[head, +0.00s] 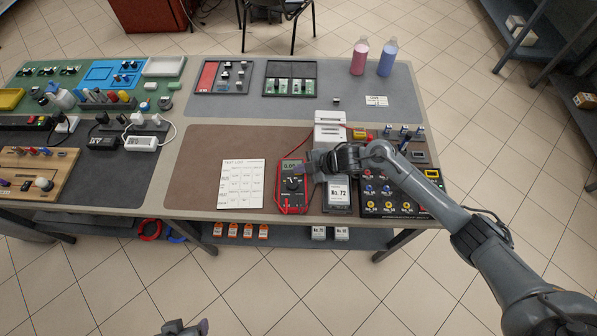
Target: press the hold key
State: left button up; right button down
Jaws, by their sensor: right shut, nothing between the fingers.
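A red multimeter (292,197) lies on the brown mat, its display (291,166) reading what looks like 0.00 and its dark dial (292,184) below. The hold key is too small to make out or is hidden by my gripper. My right gripper (304,169) is shut and empty, over the meter's upper right edge beside the display. Whether it touches the meter I cannot tell. My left gripper (185,328) shows only in part at the bottom edge, well away from the table; its jaws are unclear.
A printed sheet (241,184) lies left of the meter. A device labelled No. 72 (338,196) stands close on its right, partly under my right arm. Further right is a black panel (397,208) with coloured sockets. Pink (359,57) and blue (387,58) bottles stand at the back.

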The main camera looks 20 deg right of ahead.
jog(key=shift+f, duration=0.25)
jog(key=shift+r, duration=0.1)
dwell(0.4)
jog(key=shift+r+p, duration=0.7)
jog(key=shift+p, duration=0.05)
jog(key=shift+r, duration=0.1)
jog(key=shift+r+p, duration=0.6)
jog(key=shift+p, duration=0.1)
notch_tip(320, 180, up, 4)
jog(key=p, duration=0.3)
jog(key=shift+f, duration=0.2)
